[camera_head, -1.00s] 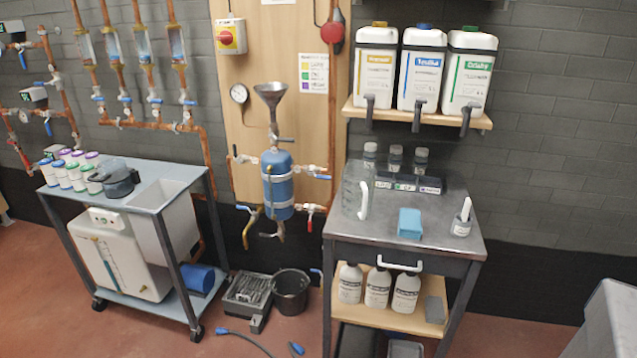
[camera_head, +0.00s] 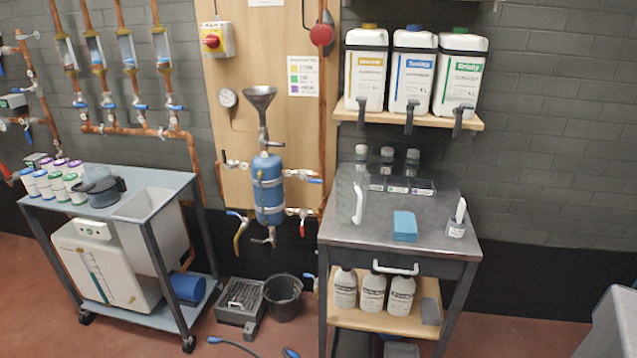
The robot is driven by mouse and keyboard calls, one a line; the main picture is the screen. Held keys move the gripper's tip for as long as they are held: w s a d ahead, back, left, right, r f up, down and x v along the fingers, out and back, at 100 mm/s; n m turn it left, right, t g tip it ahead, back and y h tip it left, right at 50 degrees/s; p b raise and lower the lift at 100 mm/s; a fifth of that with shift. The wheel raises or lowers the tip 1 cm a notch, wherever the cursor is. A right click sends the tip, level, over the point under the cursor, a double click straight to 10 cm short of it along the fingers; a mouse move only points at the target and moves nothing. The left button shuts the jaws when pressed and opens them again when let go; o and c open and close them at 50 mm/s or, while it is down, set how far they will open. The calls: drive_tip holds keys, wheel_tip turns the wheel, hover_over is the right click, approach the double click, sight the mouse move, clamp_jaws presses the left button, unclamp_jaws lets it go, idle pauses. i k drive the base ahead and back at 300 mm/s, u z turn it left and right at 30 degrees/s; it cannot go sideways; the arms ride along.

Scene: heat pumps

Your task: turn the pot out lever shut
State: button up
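The blue pot (camera_head: 268,190) hangs upright on the wooden board, with a grey funnel (camera_head: 260,97) above it. A valve with a blue lever (camera_head: 310,179) sticks out at its upper right. A valve with a red lever (camera_head: 302,229) hanging down is at its lower right. Another valve (camera_head: 235,163) is at the upper left. At the lower left is a valve with a blue lever (camera_head: 236,214) and a yellow hose below. No label tells me which lever is the pot out lever. My gripper is not in view.
A steel-topped bench (camera_head: 345,232) stands just right of the pot. A blue-grey trolley (camera_head: 150,207) with a white tank is on the left. A black bucket (camera_head: 283,293) and a grey tray (camera_head: 240,300) are on the floor below the pot. A blue-ended hose lies in front.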

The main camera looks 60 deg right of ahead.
sight(301, 177)
drive_tip(key=i, duration=0.85)
drive_tip(key=u, duration=0.05)
